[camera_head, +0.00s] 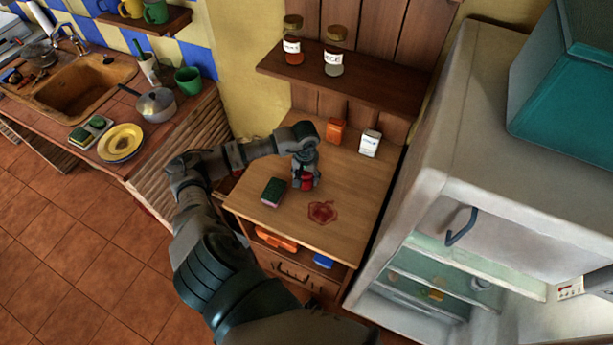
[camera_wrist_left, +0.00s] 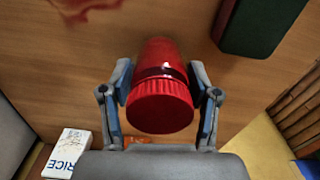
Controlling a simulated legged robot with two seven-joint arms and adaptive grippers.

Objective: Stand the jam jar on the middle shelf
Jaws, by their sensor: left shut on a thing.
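The jam jar (camera_head: 306,184) is red with a ribbed red lid and stands upright at the wooden counter top. It also shows from above in the left wrist view (camera_wrist_left: 161,100). My left gripper (camera_head: 304,178) is shut on it, with one finger on each side. A dark wooden shelf (camera_head: 375,88) above the counter holds two spice jars (camera_head: 293,42) (camera_head: 334,58) with brown lids. An open compartment (camera_head: 306,266) under the counter top holds an orange thing and a blue thing. I cannot tell which level is the middle shelf. My right gripper is not in view.
A green sponge (camera_head: 273,192) and a red stain (camera_head: 322,212) are on the counter top (camera_head: 264,222) near the jar. An orange packet (camera_head: 336,131) and a white rice box (camera_head: 370,143) stand at its back. An open fridge (camera_head: 448,215) stands at right.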

